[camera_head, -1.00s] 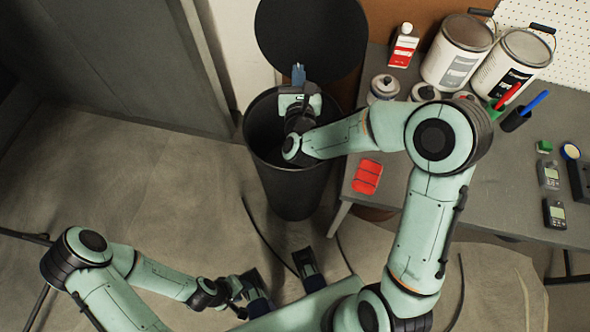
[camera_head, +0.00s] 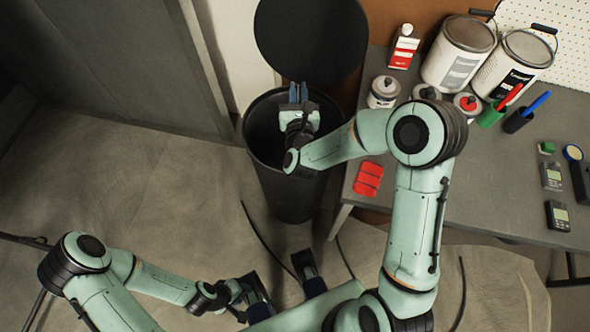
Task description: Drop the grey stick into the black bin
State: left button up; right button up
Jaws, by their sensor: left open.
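The tall black bin (camera_head: 290,196) stands on the floor at the upper middle, its round lid (camera_head: 310,38) raised behind it. My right gripper (camera_head: 298,92) is over the bin's mouth, pointing to its far side. The grey stick is not visible; the bin's inside is dark and partly covered by my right wrist. My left gripper (camera_head: 240,291) is open, low at the bottom middle, well away from the bin, and its fingers are hard to make out.
A grey table (camera_head: 455,205) at the right holds paint cans (camera_head: 457,52), small jars (camera_head: 384,92), a red object (camera_head: 368,179), markers and meters. Its left edge is close to the bin. Dark cables lie on the floor. Floor left of the bin is clear.

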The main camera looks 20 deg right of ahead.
jog(key=shift+o, duration=0.7)
jog(key=p+v, duration=0.6)
jog(key=v, duration=0.7)
jog(key=shift+p, duration=0.3)
jog(key=shift+s+a, duration=0.1)
jog(key=shift+s, duration=0.1)
